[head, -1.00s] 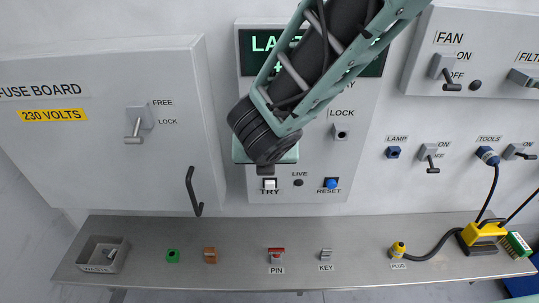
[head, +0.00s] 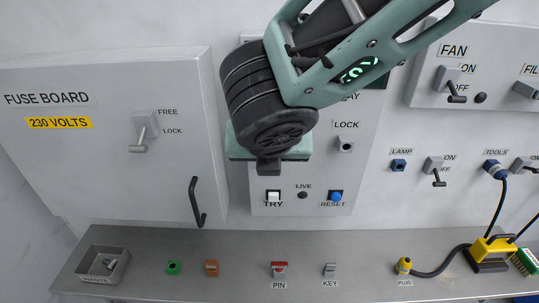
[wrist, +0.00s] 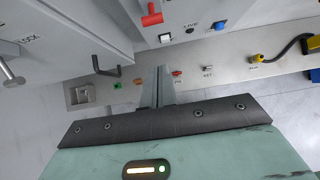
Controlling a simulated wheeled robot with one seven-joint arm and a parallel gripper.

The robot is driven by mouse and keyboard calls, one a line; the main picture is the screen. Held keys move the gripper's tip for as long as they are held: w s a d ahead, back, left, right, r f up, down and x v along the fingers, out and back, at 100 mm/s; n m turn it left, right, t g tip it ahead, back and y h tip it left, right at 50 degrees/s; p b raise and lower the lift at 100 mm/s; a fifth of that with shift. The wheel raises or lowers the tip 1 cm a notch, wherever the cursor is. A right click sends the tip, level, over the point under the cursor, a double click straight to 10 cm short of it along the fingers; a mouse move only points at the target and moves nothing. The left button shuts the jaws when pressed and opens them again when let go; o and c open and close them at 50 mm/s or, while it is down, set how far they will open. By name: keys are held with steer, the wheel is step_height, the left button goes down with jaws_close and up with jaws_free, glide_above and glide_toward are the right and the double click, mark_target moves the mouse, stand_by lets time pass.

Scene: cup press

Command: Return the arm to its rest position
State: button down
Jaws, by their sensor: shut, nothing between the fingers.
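My gripper (head: 269,168) hangs in front of the middle panel (head: 355,185), above the white TRY button (head: 273,196) in the head view. In the wrist view its fingers (wrist: 158,84) are together with nothing between them. They show against the shelf and touch nothing that I can see. My green and black arm comes down from the upper right and hides much of the panel's top and its green-lit display (head: 360,70).
The fuse board (head: 100,180) with its black handle (head: 196,202) stands at left. Below, the shelf (head: 220,250) carries a grey tray (head: 103,264), green and orange blocks, a red pin (head: 279,269), a key (head: 329,271) and a yellow plug (head: 403,266). The fan box (head: 465,75) is at upper right.

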steer(key=s+d+f+m+g+b, duration=0.3)
steer(key=s+d+f+m, duration=0.3)
steer(key=m, duration=0.8)
steer(key=s+d+f+m+g+b, duration=0.4)
steer(key=s+d+f+m, duration=0.3)
steer(key=s+m, duration=0.4)
steer(key=shift+m+g+y+b, duration=0.35)
steer(key=shift+m+b, duration=0.45)
steer(key=shift+m, duration=0.6)
steer(key=shift+f, duration=0.1)
